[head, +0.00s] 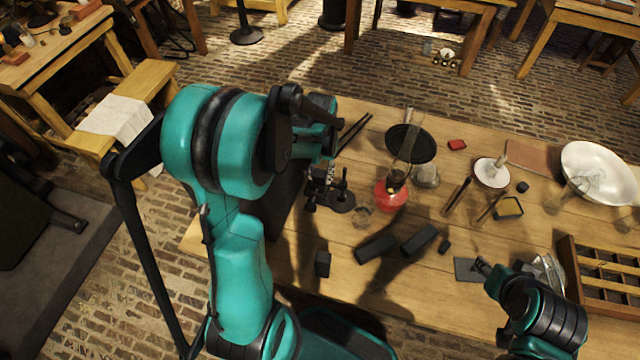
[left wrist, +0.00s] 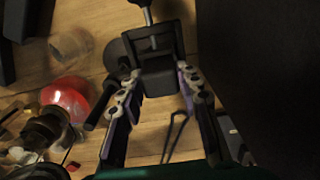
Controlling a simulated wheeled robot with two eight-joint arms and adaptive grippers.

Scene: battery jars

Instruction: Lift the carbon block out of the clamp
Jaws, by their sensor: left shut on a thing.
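The clamp (head: 342,199), a dark stand with a screw, is on the wooden table just beyond my left arm. In the left wrist view the dark clamp frame (left wrist: 177,38) lies ahead of the fingers. The carbon block (left wrist: 159,81) is a dark, boxy piece at the clamp's near side, between the fingertips. My left gripper (left wrist: 160,84) is shut on it; it also shows at the clamp in the head view (head: 322,178). Whether the block still touches the clamp cannot be told. My right gripper (head: 484,266) is low at the right, by a dark plate; its jaws are unclear.
A red-based lamp (head: 391,195) with a glass chimney stands right of the clamp. Dark blocks (head: 375,248) lie in front of it. A black round dish (head: 410,143) is behind. A wooden rack (head: 574,246) and a white bowl (head: 597,172) are at the right.

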